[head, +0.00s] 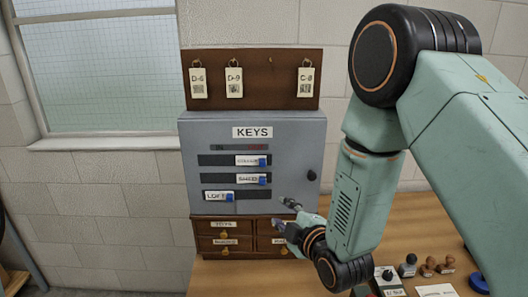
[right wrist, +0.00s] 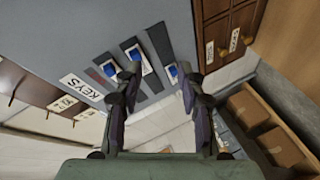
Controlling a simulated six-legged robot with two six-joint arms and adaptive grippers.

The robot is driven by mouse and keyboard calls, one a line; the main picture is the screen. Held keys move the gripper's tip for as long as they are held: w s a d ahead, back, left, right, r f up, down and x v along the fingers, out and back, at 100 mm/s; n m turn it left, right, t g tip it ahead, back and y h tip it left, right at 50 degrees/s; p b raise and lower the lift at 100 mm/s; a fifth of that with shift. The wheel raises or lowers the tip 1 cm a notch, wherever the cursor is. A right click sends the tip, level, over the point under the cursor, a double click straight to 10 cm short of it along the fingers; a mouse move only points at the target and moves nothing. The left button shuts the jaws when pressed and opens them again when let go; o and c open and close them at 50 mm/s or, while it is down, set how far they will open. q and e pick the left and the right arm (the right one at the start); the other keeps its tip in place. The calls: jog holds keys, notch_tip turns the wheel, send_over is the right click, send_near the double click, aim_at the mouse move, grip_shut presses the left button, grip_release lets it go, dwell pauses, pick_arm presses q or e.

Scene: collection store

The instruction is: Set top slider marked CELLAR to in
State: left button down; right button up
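The grey KEYS cabinet (head: 225,128) has three slider slots. The top slider (head: 250,160), with a blue knob and a hard-to-read label, sits at the right end of its slot, under faint red lettering. The middle slider (head: 250,178) is also at the right; the LOFT slider (head: 218,196) is further left. My right gripper (head: 284,213) is open and empty, low and right of the sliders in the head view. In the right wrist view its open fingers (right wrist: 160,75) point toward the cabinet; the top slider (right wrist: 110,68) shows left of them. My left gripper is out of view.
Small labelled drawers (head: 225,240) lie below the cabinet. A board (head: 265,62) with hanging key tags is above. A dark round knob (head: 311,175) is on the cabinet's right edge. Stamps (head: 428,266) and a bottle (head: 407,265) stand on the wooden table at the right.

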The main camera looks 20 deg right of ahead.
aim_at(264, 165)
jog(key=w+r+n+t, duration=0.1)
jog(key=w+r, duration=0.1)
jog(key=w, duration=0.1)
jog(key=w+r+n+t+p, duration=0.1)
jog(key=w+r+n, duration=0.1)
jog(key=w+r, duration=0.1)
jog(key=w+a+r+n, duration=0.1)
jog(key=w+r+n, duration=0.1)
jog(key=shift+w+r+t+p, duration=0.2)
jog(key=shift+w+t+p, duration=0.1)
jog(key=shift+w+t, duration=0.1)
jog(key=shift+w+f, duration=0.1)
jog(key=shift+w, duration=0.6)
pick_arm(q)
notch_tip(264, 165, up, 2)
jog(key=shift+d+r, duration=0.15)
pick_arm(e)
jog(key=shift+a, duration=0.15)
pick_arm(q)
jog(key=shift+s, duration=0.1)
pick_arm(e)
jog(key=shift+s+a, duration=0.1)
jog(key=shift+c, duration=0.2)
jog(key=shift+d, duration=0.25)
jog(key=c, duration=0.4)
jog(key=shift+a+y, duration=0.15)
jog(key=shift+y, duration=0.25)
grip_shut()
